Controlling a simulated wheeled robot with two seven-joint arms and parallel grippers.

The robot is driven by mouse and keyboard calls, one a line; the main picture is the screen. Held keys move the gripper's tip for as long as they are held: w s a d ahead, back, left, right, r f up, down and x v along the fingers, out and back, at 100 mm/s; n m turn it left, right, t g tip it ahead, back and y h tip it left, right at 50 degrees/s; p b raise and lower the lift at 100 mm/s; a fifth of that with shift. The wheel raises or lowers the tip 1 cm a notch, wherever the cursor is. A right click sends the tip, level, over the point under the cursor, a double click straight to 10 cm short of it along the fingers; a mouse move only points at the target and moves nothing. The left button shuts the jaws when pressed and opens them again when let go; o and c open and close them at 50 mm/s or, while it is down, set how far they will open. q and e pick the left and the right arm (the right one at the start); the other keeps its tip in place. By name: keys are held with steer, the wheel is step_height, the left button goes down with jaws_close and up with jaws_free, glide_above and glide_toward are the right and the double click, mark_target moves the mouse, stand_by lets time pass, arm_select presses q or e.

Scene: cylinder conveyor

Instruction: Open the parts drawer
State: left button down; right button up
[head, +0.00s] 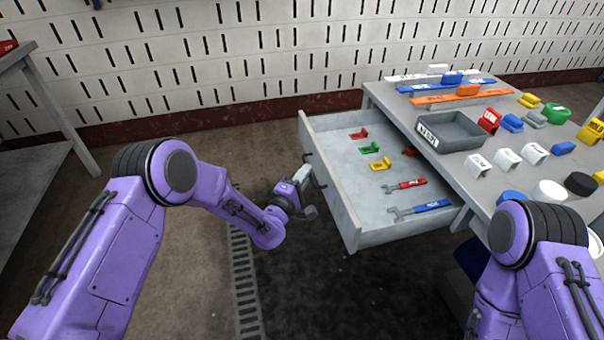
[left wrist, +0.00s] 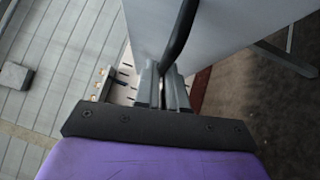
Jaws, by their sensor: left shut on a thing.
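The parts drawer (head: 348,187) is pulled well out from under the grey workbench in the head view. Inside it lie red, green and yellow brackets at the back and middle, and a red-handled wrench (head: 404,185) and a blue-handled wrench (head: 420,209) nearer the front. My left gripper (head: 306,188) is at the outer face of the drawer front, shut on the dark drawer handle (head: 309,158). In the left wrist view the black handle bar (left wrist: 181,30) runs down between the fingers (left wrist: 163,88). My right arm shows at the lower right, but its gripper is out of view.
The workbench top (head: 455,160) holds a grey tray (head: 451,131) and several coloured parts. Another table (head: 25,100) stands at the far left. A floor grate (head: 244,285) and open floor lie in front of the drawer.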

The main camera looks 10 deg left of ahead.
stand_by(0.3)
arm_select(q)
steer(key=c, duration=1.2)
jaws_free()
steer(key=shift+s+a, duration=0.1)
steer(key=shift+s, duration=0.05)
steer(key=v, duration=1)
steer(key=shift+s+b, duration=0.2)
steer(key=shift+b, duration=0.15)
